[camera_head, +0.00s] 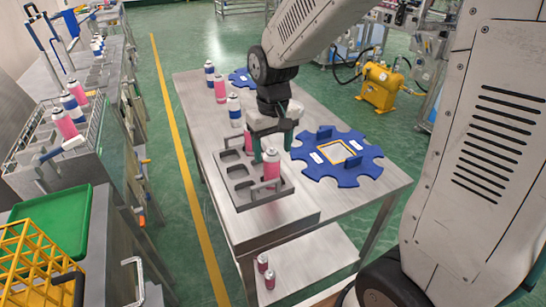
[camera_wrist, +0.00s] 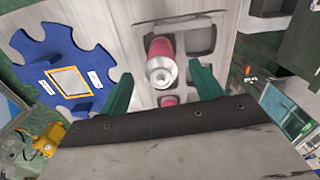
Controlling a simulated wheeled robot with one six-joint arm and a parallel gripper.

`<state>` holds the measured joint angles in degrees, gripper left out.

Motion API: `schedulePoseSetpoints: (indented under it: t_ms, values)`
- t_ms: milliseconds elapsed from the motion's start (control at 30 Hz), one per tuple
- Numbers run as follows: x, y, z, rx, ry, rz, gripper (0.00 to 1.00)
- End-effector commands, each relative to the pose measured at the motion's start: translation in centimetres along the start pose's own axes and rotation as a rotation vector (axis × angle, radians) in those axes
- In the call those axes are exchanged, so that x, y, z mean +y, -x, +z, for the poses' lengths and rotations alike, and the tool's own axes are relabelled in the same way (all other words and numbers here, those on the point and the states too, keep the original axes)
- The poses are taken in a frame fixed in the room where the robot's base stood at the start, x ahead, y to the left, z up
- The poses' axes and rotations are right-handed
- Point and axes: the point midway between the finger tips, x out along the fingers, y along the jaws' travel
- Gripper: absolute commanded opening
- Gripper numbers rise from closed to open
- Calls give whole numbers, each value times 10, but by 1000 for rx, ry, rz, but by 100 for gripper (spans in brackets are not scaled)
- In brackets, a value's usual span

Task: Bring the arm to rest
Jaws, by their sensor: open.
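My gripper (camera_head: 272,145) is open and points down above the grey holder tray (camera_head: 284,193) on the metal table. Its two green fingers also show in the wrist view (camera_wrist: 162,90), spread apart. A pink can with a silver top (camera_head: 271,166) stands upright in the tray, under my gripper. In the wrist view this can (camera_wrist: 161,62) appears between and beyond the fingers, and I see no contact. Part of another pink can (camera_wrist: 168,101) shows near the palm edge. Other tray pockets look empty.
A blue notched disc (camera_head: 345,170) lies right of the tray, and another (camera_head: 241,77) lies farther back. Several cans, including a pink one (camera_head: 220,88), stand behind the tray. A left bench holds a green tray (camera_head: 72,210) and a yellow crate (camera_head: 40,262). The floor between is clear.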

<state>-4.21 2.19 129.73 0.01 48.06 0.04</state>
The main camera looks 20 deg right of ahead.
Motion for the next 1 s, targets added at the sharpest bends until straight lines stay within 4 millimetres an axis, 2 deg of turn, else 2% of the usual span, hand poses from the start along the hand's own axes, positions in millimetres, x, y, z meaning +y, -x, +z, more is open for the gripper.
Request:
schedulePoseSetpoints:
  t_ms: [100,267,733,867,1000]
  values:
    - [0,20,0,3,0,0,65]
    - [0,34,0,0,0,0,65]
    - [0,36,2,-8,0,0,65]
    - [0,32,27,-77,0,1,65]
    - [4,50,71,-100,-9,1,65]
